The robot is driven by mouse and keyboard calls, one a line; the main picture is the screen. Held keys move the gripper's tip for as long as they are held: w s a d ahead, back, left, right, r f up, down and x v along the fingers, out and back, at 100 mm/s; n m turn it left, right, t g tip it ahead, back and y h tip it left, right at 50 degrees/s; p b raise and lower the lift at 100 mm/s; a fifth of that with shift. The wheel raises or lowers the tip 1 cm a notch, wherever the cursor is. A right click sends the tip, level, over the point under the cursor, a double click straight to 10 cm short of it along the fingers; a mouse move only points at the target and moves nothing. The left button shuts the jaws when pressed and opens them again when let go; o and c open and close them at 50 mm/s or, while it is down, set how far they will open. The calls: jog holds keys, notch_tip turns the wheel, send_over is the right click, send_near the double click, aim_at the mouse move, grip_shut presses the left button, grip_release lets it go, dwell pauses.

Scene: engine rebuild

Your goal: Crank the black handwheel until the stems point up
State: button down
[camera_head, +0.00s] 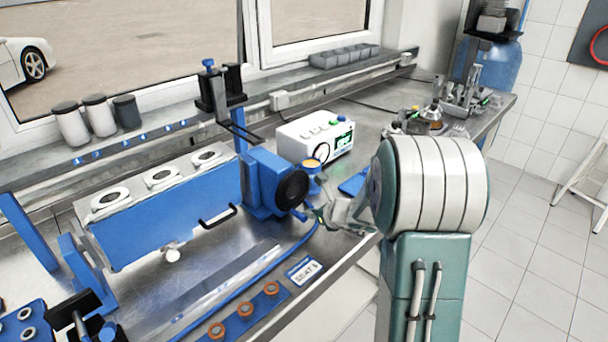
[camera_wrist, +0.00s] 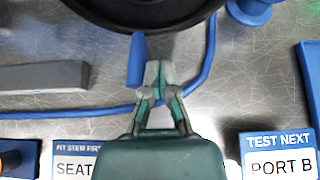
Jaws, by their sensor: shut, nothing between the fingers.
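The black handwheel (camera_head: 292,190) is on the blue block at the right end of the blue-and-silver engine part (camera_head: 165,222). Its lower rim (camera_wrist: 145,14) crosses the top of the wrist view. Several round white-ringed openings are on the engine part's upper face; a small pale knob (camera_head: 172,256) sticks out below it. I cannot tell if that is a stem. My gripper (camera_head: 318,214) is beside the wheel's lower right. In the wrist view my gripper (camera_wrist: 156,66) is shut and empty, just below the rim. A blue peg (camera_wrist: 137,60) extends from the rim, close left of the fingertips.
A white box with a green screen (camera_head: 316,138) stands behind the wheel. A blue strip with copper-coloured rings (camera_head: 244,309) lies along the front. A blue hose (camera_wrist: 207,65) curves around beneath the wheel. A label plate (camera_wrist: 279,155) is at lower right in the wrist view.

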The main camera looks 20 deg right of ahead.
jog(key=shift+s+a+f, duration=0.1)
jog(key=shift+a, duration=0.1)
jog(key=shift+s+a, duration=0.15)
jog(key=shift+a, duration=0.25)
jog(key=shift+s+a, duration=0.15)
jog(key=shift+a, duration=0.4)
jog(key=shift+s+a+r, duration=0.2)
jog(key=shift+a, duration=0.1)
dwell(0.3)
jog(key=shift+a+r, duration=0.1)
jog(key=shift+a, duration=0.05)
